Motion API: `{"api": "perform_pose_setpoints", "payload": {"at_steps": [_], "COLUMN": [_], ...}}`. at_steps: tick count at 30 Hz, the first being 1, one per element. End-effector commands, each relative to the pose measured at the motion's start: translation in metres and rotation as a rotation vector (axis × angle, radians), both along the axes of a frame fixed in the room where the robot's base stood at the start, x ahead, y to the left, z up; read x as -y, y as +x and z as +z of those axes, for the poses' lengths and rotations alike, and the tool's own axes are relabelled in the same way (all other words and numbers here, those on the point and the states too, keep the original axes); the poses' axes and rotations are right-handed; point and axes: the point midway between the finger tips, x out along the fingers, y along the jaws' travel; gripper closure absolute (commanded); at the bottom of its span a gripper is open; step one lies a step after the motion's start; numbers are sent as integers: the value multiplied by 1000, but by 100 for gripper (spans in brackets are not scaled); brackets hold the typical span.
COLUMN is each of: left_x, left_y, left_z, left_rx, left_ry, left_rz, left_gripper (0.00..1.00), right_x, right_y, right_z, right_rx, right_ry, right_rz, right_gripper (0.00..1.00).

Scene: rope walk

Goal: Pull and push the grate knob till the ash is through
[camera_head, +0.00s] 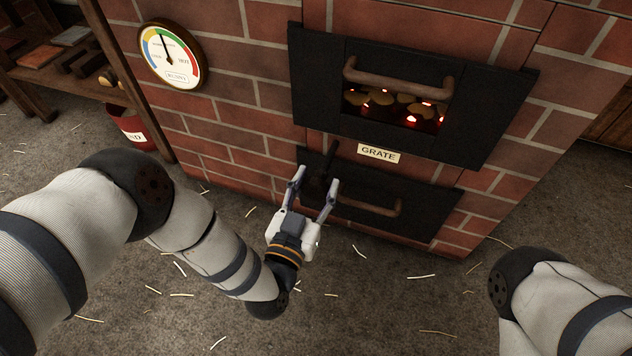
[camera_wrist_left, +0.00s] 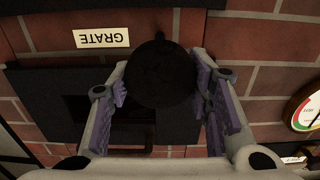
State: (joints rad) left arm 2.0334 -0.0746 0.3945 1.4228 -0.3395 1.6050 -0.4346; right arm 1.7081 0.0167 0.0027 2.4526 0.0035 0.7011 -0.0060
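The grate knob (camera_wrist_left: 162,76) is a dark round knob, seen end-on in the left wrist view between the two fingers of my left gripper. In the head view the knob (camera_head: 318,182) stands out from the brick front, left of the GRATE label (camera_head: 379,153). My left gripper (camera_head: 317,187) is open, its fingers on either side of the knob. In the left wrist view the left gripper (camera_wrist_left: 162,95) shows its purple pads near the knob; I cannot tell whether they touch it. My right gripper is out of view; only part of my right arm shows.
The firebox door (camera_head: 480,112) with a copper-coloured handle is above, embers glowing behind its opening. A lower dark door (camera_head: 425,215) with a handle is right of the knob. A round gauge (camera_head: 170,56) hangs at left. A red bucket (camera_head: 128,128) and shelf stand further left.

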Motion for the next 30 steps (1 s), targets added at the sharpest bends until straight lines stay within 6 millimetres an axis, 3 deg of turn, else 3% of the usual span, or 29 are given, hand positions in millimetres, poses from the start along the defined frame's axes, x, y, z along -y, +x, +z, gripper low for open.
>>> {"api": "perform_pose_setpoints", "payload": {"at_steps": [3,13,24,30], "left_x": [0,-2,-29,-37], "left_y": [0,-5,-91,-113], "left_z": [-1,-1,-2,-1], "left_rx": [-3,-3,-6,-3], "left_ry": [1,1,1,1], "left_rz": [-1,-1,-1,-1], "left_gripper": [35,35,35,35], "right_x": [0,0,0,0], "right_y": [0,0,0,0], "right_z": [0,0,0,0], "right_rx": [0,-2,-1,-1], "right_ry": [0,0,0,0], "right_rz": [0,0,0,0], "right_gripper": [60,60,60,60]}}
